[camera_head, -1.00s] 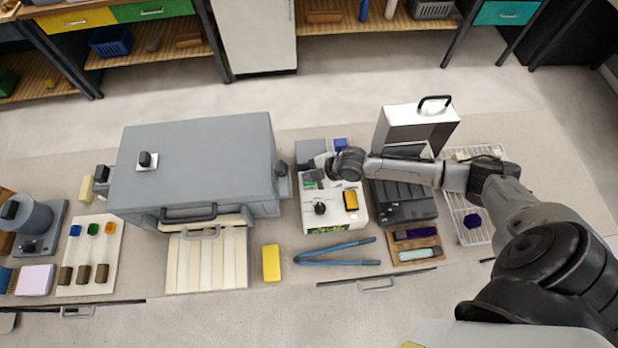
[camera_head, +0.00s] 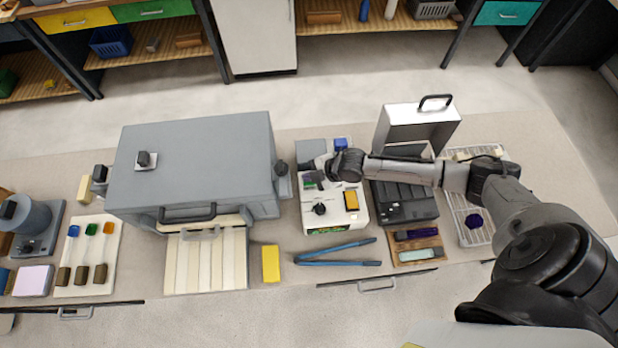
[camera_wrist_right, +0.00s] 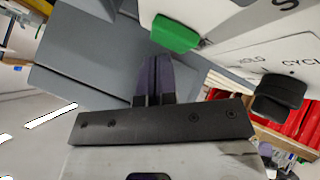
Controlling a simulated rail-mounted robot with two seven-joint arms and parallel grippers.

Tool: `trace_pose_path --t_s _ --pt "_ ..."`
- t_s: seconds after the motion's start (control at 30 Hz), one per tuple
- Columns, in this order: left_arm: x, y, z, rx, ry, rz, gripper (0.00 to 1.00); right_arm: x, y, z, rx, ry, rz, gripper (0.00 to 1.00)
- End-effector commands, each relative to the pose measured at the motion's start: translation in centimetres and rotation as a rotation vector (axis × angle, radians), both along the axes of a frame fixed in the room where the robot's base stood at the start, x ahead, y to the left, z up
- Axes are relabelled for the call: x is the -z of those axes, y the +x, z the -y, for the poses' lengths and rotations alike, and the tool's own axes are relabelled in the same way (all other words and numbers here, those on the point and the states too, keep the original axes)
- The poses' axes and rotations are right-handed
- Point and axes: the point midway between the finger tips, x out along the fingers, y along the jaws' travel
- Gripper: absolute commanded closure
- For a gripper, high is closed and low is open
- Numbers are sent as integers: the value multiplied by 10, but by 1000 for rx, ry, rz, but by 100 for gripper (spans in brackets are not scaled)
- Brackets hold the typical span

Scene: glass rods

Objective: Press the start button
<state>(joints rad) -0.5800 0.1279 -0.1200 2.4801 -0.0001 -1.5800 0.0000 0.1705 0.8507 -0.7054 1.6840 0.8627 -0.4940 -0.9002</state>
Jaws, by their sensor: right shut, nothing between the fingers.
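A white machine (camera_head: 346,221) with a black knob (camera_head: 320,209) and a yellow block-like part (camera_head: 351,200) stands right of the big grey box. In the right wrist view, a green button (camera_wrist_right: 176,33) sits on its white panel near lettering that starts with "S". My right gripper (camera_wrist_right: 156,62) is shut and empty; its dark fingertips are close beside the green button. I cannot tell whether they touch it. In the head view my right gripper (camera_head: 320,178) is over the far left part of the machine and hides part of it. My left gripper is not in view.
A black knob (camera_wrist_right: 280,92) stands on the panel near "HOLD" and "CYCL" lettering. The big grey box (camera_head: 195,165) is to the left. Blue tongs (camera_head: 340,252) and a yellow block (camera_head: 271,263) lie in front. A dark tray unit (camera_head: 405,200) is beneath my right arm.

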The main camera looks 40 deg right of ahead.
Motion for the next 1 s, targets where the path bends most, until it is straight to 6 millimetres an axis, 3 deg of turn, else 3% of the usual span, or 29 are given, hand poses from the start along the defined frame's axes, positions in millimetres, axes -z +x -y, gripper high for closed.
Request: trace_pose_path --t_s 1.0 --pt "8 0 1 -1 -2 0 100 9 0 0 0 -1 -1 100"
